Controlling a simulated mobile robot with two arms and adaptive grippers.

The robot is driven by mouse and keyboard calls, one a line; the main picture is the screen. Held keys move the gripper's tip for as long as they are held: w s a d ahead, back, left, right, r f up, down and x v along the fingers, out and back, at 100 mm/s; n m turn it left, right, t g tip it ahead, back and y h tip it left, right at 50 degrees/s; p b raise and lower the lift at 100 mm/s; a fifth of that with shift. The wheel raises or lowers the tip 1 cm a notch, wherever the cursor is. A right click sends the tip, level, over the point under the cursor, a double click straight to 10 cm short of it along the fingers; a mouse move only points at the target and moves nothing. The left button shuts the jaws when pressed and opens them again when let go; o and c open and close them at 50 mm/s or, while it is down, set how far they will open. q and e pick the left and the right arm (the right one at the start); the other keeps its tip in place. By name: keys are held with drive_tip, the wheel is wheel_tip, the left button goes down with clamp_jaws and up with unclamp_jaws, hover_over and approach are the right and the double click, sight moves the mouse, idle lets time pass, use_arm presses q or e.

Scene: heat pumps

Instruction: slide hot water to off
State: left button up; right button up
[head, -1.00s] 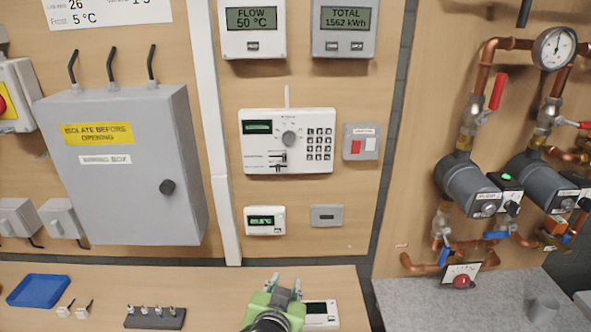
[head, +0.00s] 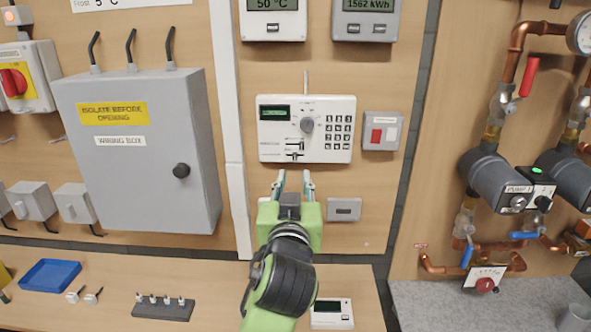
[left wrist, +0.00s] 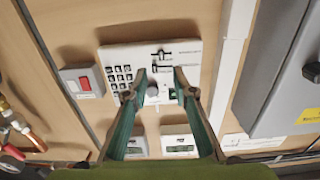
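The white heating controller (head: 345,101) hangs on the wooden wall panel. It has a green display (head: 275,113), a round grey dial (head: 306,124) and a keypad (head: 339,133). Two small dark sliders (head: 295,143) sit at its lower left, one above the other; their labels are too small to read. My left gripper (head: 294,177) is open and empty just below the controller. In the left wrist view the controller (left wrist: 122,55) appears upside down, with its sliders (left wrist: 161,54) beyond the spread fingertips (left wrist: 161,78). My right gripper is not in view.
A red-rocker switch plate (head: 382,131) is right of the controller. A grey wiring box (head: 140,180) and white trunking (head: 232,150) stand left. Two meters are above and a small grey plate (head: 344,209) below. The shelf holds a blue tray (head: 50,274) and a white unit (head: 332,314).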

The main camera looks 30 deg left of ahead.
sight(294, 157)
use_arm(q)
drive_tip(key=p+x, duration=0.1)
drive_tip(key=x, duration=0.3)
drive_tip(key=p+x, duration=0.1)
drive_tip(key=x, duration=0.3)
drive_tip(key=shift+s+a+r, duration=0.1)
drive_tip(key=shift+r, duration=0.1)
drive_tip(key=shift+w+a+p, duration=0.2)
drive_tip(key=shift+w+p, duration=0.15)
drive_tip(key=shift+w, duration=0.1)
drive_tip(key=shift+f, duration=0.1)
